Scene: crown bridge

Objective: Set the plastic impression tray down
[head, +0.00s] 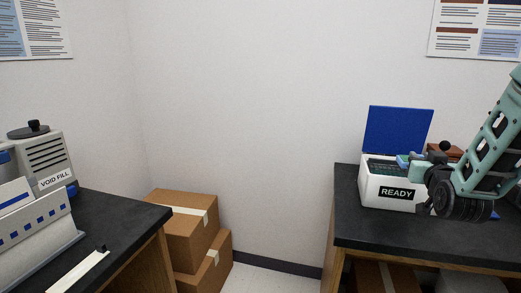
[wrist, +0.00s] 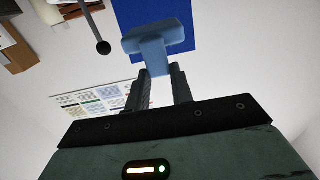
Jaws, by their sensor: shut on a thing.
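The plastic impression tray (wrist: 158,38) is light blue, with a broad head and a narrower handle. My gripper (wrist: 160,76) is shut on the handle in the wrist view. In the head view, my gripper (head: 420,168) comes in from the right, at the white box labelled READY (head: 378,190) on the right-hand bench. The tray (head: 404,160) shows as a small light-blue patch over the box's right part. I cannot tell whether it touches the box. The box's blue lid (head: 398,130) stands open at the back.
The dark right bench (head: 400,234) has bare top in front of the box. A reddish-brown item (head: 446,151) lies behind my gripper. The left bench (head: 118,218) holds a VOID FILL machine (head: 44,160). Cardboard boxes (head: 188,228) are stacked on the floor between the benches.

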